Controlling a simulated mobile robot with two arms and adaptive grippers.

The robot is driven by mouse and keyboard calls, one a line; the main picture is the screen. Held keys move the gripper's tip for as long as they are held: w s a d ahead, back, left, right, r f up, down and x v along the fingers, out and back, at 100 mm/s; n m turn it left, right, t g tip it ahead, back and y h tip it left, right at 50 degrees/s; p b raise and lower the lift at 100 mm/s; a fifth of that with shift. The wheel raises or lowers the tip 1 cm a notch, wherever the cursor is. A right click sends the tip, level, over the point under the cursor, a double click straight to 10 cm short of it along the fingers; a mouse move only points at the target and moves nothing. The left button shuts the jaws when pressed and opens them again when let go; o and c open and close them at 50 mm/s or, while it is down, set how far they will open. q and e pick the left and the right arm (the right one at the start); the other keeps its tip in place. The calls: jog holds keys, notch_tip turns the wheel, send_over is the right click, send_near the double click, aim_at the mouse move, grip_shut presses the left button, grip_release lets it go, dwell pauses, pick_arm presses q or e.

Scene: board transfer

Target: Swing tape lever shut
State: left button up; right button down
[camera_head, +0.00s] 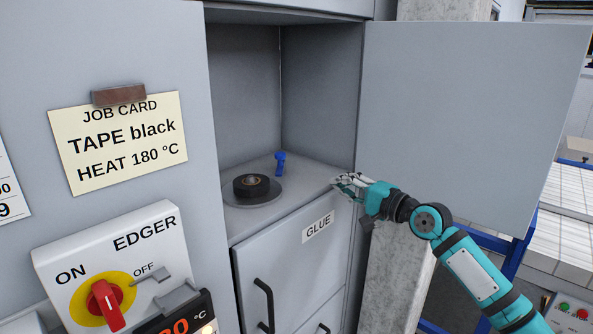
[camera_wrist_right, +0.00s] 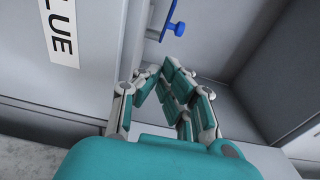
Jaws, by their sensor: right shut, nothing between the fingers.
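The tape lever is a small blue handle (camera_head: 280,163) standing up from the shelf in the open grey compartment, behind the tape roll. It also shows at the top of the right wrist view (camera_wrist_right: 174,28). A black tape roll (camera_head: 252,186) lies on a round grey disc (camera_head: 271,197) in front of the lever. My right gripper (camera_head: 343,180) is at the compartment's right front edge, to the right of the lever and apart from it. Its fingers are shut and empty, and they also show in the right wrist view (camera_wrist_right: 162,75). My left gripper is not in view.
A large grey door (camera_head: 455,110) stands open on the right, beside my right arm. The GLUE drawer (camera_head: 285,250) with a dark handle is below the shelf. An EDGER switch box (camera_head: 110,265) and a job card (camera_head: 118,140) reading "TAPE black" are on the left.

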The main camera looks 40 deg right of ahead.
aim_at(297, 184)
jog(key=w+p, duration=0.1)
jog(key=w, duration=0.3)
jog(key=w+p, duration=0.2)
jog(key=w, duration=0.3)
jog(key=shift+w+r, duration=0.2)
jog(key=shift+w, duration=0.05)
jog(key=w+a+p, duration=0.1)
jog(key=w+p, duration=0.1)
jog(key=p, duration=0.1)
jog(key=shift+w+a+p, duration=0.1)
jog(key=shift+a+p, duration=0.2)
jog(key=shift+a, duration=0.05)
jog(key=shift+w+a+f+p, duration=0.2)
jog(key=shift+w+a+p, duration=0.1)
jog(key=shift+w+a, duration=0.2)
